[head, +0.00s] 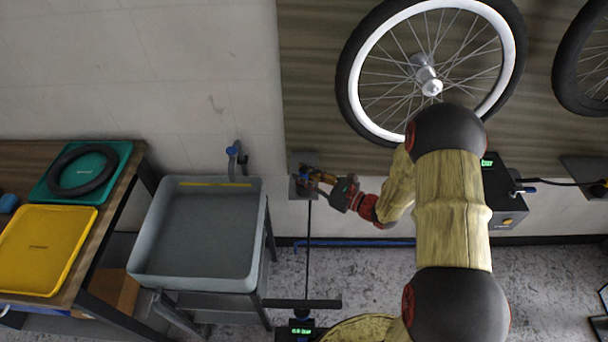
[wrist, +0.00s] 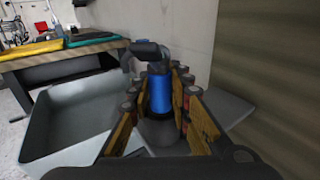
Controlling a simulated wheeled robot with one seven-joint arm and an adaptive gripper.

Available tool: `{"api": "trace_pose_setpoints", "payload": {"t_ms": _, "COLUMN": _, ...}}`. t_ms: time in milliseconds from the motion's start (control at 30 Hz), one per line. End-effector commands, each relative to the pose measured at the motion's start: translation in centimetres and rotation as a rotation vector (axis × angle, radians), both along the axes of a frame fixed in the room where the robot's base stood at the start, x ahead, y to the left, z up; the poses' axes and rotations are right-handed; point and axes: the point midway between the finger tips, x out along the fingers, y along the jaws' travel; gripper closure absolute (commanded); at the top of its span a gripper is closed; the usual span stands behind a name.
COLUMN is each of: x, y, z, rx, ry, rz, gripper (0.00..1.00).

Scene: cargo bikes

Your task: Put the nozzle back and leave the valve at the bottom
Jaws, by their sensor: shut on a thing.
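My gripper (head: 318,178) is at the small dark wall shelf (head: 300,193) left of the wheel. Its fingers (wrist: 160,110) are shut around the blue nozzle (wrist: 160,92), which stands roughly upright between them. The nozzle has a dark grey top. The grey shelf also shows in the wrist view (wrist: 228,108), just behind and right of the fingers. I cannot tell whether the nozzle rests on it. A spoked wheel (head: 366,124) with a white rim and black tyre hangs on the wood-panelled wall; my arm covers its lower right. Its valve cannot be made out.
A grey sink (head: 197,235) with a tap (head: 237,158) stands left of my gripper. A workbench (head: 120,190) holds a yellow tray (head: 45,250) and a green tray (head: 115,155) with a black ring. A dark box (head: 505,200) with a green display is right of my arm.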

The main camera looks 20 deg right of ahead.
Motion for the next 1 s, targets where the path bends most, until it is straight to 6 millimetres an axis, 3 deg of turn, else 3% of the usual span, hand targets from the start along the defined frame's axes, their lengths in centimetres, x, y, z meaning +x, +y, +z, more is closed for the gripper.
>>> {"api": "trace_pose_setpoints", "payload": {"t_ms": 67, "x": 0.02, "y": -0.01, "z": 0.06, "rx": 0.0, "ry": -0.001, "rz": 0.0, "gripper": 1.0}}
{"api": "trace_pose_setpoints", "payload": {"t_ms": 100, "x": 0.02, "y": -0.01, "z": 0.06, "rx": 0.0, "ry": -0.001, "rz": 0.0, "gripper": 0.8}}
{"api": "trace_pose_setpoints", "payload": {"t_ms": 467, "x": 0.01, "y": -0.01, "z": 0.04, "rx": 0.0, "ry": 0.0, "rz": 0.0, "gripper": 0.59}}
{"api": "trace_pose_setpoints", "payload": {"t_ms": 1000, "x": 0.0, "y": 0.0, "z": 0.01, "rx": 0.0, "ry": 0.0, "rz": 0.0, "gripper": 0.55}}
